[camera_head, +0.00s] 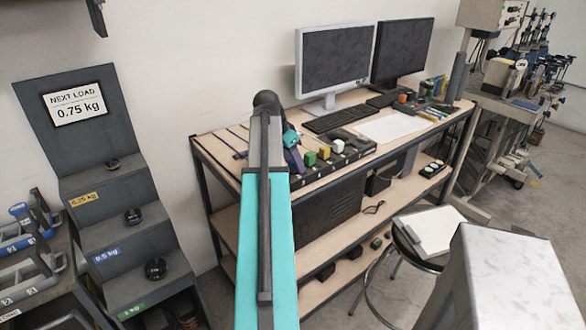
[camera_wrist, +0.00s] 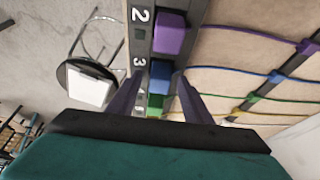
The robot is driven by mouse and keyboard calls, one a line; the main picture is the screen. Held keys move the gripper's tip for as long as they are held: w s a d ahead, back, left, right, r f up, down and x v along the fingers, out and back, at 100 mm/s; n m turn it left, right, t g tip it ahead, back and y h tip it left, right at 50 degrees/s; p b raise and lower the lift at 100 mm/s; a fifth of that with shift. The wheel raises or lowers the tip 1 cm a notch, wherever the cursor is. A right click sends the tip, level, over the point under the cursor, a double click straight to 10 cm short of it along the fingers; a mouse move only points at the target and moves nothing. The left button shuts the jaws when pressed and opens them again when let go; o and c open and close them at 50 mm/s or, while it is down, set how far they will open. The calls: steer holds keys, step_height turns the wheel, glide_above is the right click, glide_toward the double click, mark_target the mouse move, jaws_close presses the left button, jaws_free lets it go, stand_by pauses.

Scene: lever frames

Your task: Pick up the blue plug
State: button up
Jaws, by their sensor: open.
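The blue plug (camera_wrist: 160,76) sits in a dark numbered strip (camera_wrist: 138,34) in the wrist view, near the number 3. A purple plug (camera_wrist: 170,34) is above it in the picture and a green plug (camera_wrist: 155,105) is just below it. My gripper (camera_wrist: 158,84) is open, its two dark fingers on either side of the blue and green plugs. I cannot tell its height over them. In the head view my gripper (camera_head: 293,152) is at the left end of the strip, and I cannot make out the blue plug there.
The workbench (camera_head: 228,150) holds more plugs, including a yellow one (camera_head: 324,152), a keyboard (camera_head: 340,118) and two monitors (camera_head: 333,58). Coloured cables (camera_wrist: 250,74) run across the bench beside the strip. A stool (camera_head: 425,248) stands in front. A stepped weight rack (camera_head: 115,215) is at left.

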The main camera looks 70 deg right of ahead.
steer(key=c, duration=1.1)
steer(key=shift+r, duration=0.1)
steer(key=shift+c, duration=0.2)
steer(key=shift+r+b, duration=0.5)
steer(key=shift+r, duration=1.05)
steer(key=s+a+b, duration=0.1)
steer(key=s+a, duration=0.3)
steer(key=a, duration=0.3)
steer(key=s+a+r+b, duration=0.1)
steer(key=s+a, duration=0.3)
steer(key=a, duration=0.3)
steer(key=shift+r, duration=0.3)
